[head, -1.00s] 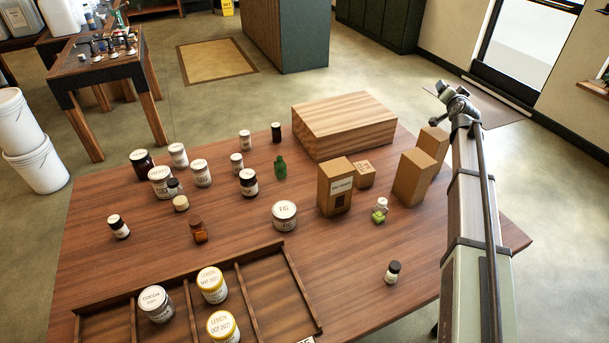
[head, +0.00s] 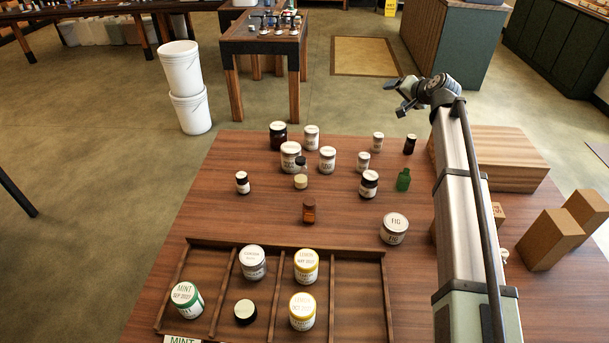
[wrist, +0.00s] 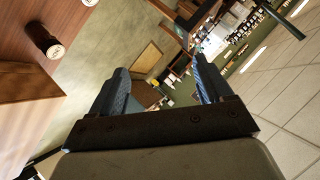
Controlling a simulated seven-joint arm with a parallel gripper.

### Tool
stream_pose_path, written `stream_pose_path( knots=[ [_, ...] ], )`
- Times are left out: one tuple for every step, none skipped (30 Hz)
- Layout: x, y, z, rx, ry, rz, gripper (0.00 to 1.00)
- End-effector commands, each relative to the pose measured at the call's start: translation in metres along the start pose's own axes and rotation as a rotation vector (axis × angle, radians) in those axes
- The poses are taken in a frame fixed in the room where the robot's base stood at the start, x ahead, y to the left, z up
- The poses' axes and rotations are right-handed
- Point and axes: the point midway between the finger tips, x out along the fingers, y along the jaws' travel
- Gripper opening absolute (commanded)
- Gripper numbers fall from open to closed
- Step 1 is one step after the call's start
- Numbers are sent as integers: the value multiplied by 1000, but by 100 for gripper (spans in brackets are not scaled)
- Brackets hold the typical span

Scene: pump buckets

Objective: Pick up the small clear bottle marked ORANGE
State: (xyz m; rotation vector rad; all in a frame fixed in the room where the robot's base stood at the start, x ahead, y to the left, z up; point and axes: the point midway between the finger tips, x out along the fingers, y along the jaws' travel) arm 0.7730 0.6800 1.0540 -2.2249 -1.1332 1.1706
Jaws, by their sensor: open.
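No label reading ORANGE is legible in the head view. A small clear bottle with a dark cap (head: 301,166) stands among the jars at the table's back middle, behind a small cream-lidded jar (head: 300,182). I cannot tell whether it is the one named. My gripper (head: 400,97) is raised in the air beyond the table's back edge, to the right of and far from that bottle. In the wrist view my gripper (wrist: 160,68) is open, with nothing between its fingers.
White-labelled jars, a brown bottle (head: 309,211) and a green bottle (head: 403,180) stand around it. A divided wooden tray (head: 376,265) with several jars lies at the front. A wooden box (head: 505,150) and cartons (head: 548,240) are at right, partly behind my arm.

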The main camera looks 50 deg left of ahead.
Motion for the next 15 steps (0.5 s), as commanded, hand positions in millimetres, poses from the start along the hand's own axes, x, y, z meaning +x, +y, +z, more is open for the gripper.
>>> stream_pose_path(
  knots=[
    [8,-27,23,-38,-51,-10,79],
    [11,-40,37,-65,-81,-11,79],
    [15,-56,56,-106,-123,-9,79],
    [17,-67,71,-140,-153,-6,79],
    [18,-78,87,-178,-186,-2,79],
    [19,-90,107,-234,-228,7,79],
    [19,-99,123,-279,-260,14,79],
    [18,-107,139,-326,-292,23,79],
    [16,-116,159,-392,-334,36,79],
    [14,-122,174,-443,-366,48,79],
    [11,-128,189,-494,-397,59,79],
    [7,-133,206,-560,-436,74,79],
    [4,-137,219,-608,-464,85,79],
    [1,-140,230,-653,-490,96,79],
    [-4,-144,244,-708,-523,110,79]
  ],
)
